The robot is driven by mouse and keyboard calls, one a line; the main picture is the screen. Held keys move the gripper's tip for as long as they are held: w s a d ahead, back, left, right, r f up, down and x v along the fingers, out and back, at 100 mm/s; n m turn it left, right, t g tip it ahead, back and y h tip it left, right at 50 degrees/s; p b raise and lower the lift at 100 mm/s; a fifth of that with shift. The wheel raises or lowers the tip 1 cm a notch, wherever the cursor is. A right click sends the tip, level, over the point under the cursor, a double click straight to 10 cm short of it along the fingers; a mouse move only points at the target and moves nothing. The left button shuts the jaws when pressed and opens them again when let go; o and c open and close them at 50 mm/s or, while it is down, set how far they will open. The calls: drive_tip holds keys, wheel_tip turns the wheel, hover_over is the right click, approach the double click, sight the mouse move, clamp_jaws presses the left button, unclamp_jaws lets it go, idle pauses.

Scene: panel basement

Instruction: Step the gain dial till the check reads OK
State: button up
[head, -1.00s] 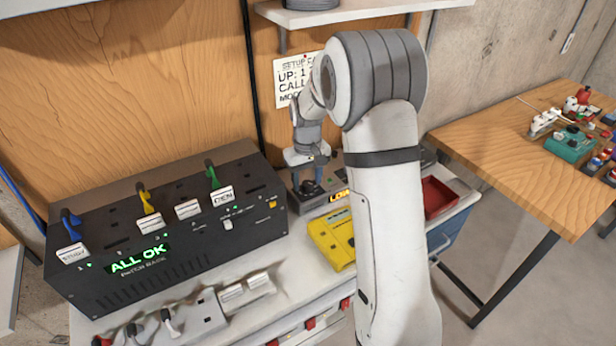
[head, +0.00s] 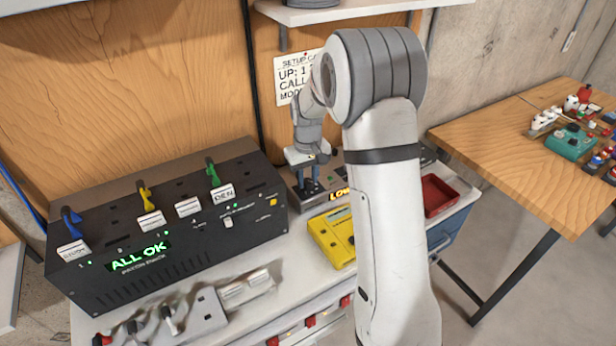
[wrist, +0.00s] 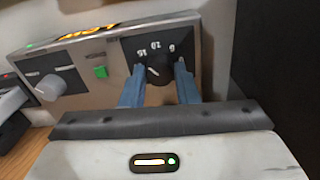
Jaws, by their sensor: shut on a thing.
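The gain dial (wrist: 160,67) is a black knob on a dark plate with printed numbers, among them what look like 15, 20 and 5. My gripper (wrist: 160,78) has its two blue fingers on either side of the knob, shut on it. In the head view my gripper (head: 309,188) reaches down onto the grey box (head: 327,203), and the knob is hidden there. The box's amber display (head: 340,194) reads LOW; it also shows, tilted, at the top of the wrist view (wrist: 88,33).
Left of the box stands a black patch rack (head: 165,235) with a green ALL OK display. A yellow device (head: 333,240) and a red tray (head: 438,196) lie nearby. A green button (wrist: 101,72) and a grey knob (wrist: 48,88) share the box's panel. A setup card (head: 297,78) hangs behind.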

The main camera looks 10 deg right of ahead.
sight(308, 181)
drive_tip(key=shift+n, duration=0.3)
drive_tip(key=n+b, duration=0.2)
drive_tip(key=n, duration=0.1)
drive_tip(key=shift+n, duration=0.3)
drive_tip(key=shift+n+b, duration=0.6)
drive_tip(key=shift+n, duration=1.2)
drive_tip(key=o, duration=1)
wheel_tip(308, 181, up, 8)
drive_tip(key=shift+f+b, duration=0.15)
drive_tip(key=shift+b, duration=0.45)
